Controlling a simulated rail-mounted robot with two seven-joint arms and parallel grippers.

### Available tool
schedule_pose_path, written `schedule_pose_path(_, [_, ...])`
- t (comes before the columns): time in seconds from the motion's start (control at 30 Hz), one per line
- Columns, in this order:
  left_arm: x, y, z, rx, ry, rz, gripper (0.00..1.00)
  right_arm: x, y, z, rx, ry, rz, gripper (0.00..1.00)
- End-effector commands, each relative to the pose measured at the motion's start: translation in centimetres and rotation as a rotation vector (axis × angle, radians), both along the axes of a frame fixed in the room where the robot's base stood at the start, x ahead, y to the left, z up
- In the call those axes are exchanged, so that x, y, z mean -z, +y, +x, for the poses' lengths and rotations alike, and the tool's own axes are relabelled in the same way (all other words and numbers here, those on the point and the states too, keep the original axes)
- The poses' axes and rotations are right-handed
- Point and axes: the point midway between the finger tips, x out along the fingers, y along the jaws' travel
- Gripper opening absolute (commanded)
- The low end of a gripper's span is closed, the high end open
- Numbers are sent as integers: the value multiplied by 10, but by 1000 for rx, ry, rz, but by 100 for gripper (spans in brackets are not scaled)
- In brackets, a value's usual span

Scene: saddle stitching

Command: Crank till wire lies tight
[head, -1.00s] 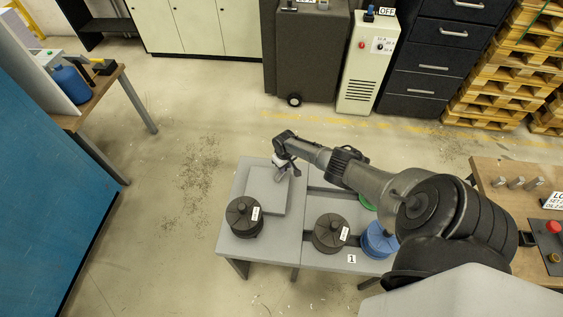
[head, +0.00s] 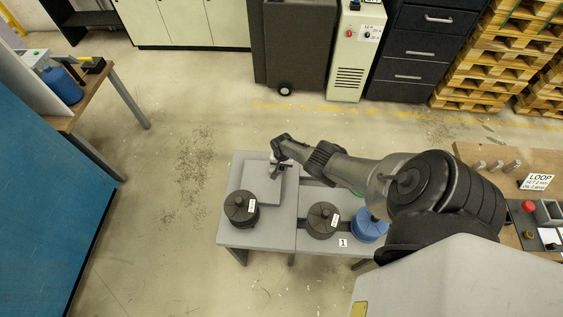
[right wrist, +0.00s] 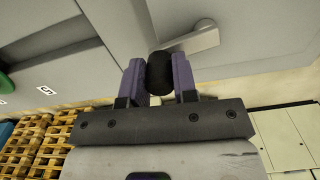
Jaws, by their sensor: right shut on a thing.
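My right gripper (right wrist: 158,74) is shut on the black knob (right wrist: 159,73) of a grey crank (right wrist: 198,38). The knob sits between its two purple fingers, and the crank arm runs up and right to a round hub. In the head view my right gripper (head: 276,167) is over the raised grey block (head: 261,190) on the grey table, and the crank is mostly hidden there. I cannot make out the wire in either view. My left gripper is not in view.
A black spool (head: 242,208) stands left on the grey table (head: 268,239). Another black spool (head: 322,219) and a blue one (head: 367,229) stand to its right. A workbench (head: 473,155) with a red button lies at the right. The floor left of the table is clear.

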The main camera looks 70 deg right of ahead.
Motion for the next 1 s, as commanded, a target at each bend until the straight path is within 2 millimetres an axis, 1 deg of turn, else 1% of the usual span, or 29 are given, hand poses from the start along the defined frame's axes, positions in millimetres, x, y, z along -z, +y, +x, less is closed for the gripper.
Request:
schedule_pose_path(0.1, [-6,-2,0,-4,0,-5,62,-2,3,-1,66,-1,1,3])
schedule_pose_path(0.4, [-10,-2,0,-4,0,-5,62,-1,8,-3,168,0,0,3])
schedule_pose_path(0.97, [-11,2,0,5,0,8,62,0,8,-3,192,-1,-1,3])
schedule_pose_path(1.0, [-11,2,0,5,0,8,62,0,8,-3,192,-1,-1,30])
